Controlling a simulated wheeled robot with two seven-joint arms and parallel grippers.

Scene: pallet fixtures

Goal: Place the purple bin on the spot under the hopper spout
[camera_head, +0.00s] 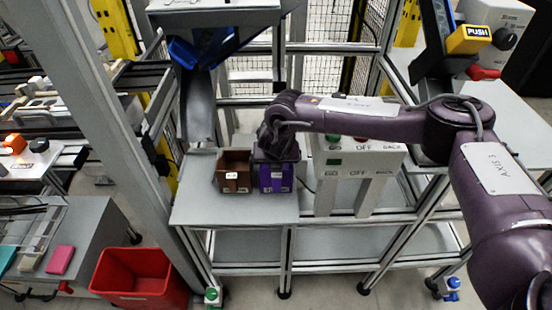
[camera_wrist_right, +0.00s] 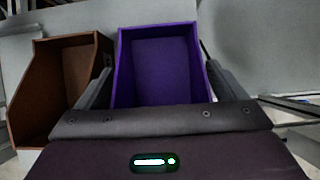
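The purple bin (camera_head: 274,178) stands upright on the grey table, right of the brown bin (camera_head: 235,172). My right gripper (camera_head: 276,142) is over the purple bin and hides its top. In the right wrist view the open-topped purple bin (camera_wrist_right: 160,65) looks empty, with one finger on each side of it. I cannot tell whether both fingers press on its walls. The hopper (camera_head: 190,54) is blue, and its grey spout (camera_head: 197,108) comes down at the back left of the table. My left gripper is out of view.
The brown bin also shows in the wrist view (camera_wrist_right: 55,85), close beside the left finger. The table (camera_head: 196,205) is bare left of the brown bin. A grey control box (camera_head: 358,160) stands right of the purple bin. A red crate (camera_head: 139,275) is on the floor.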

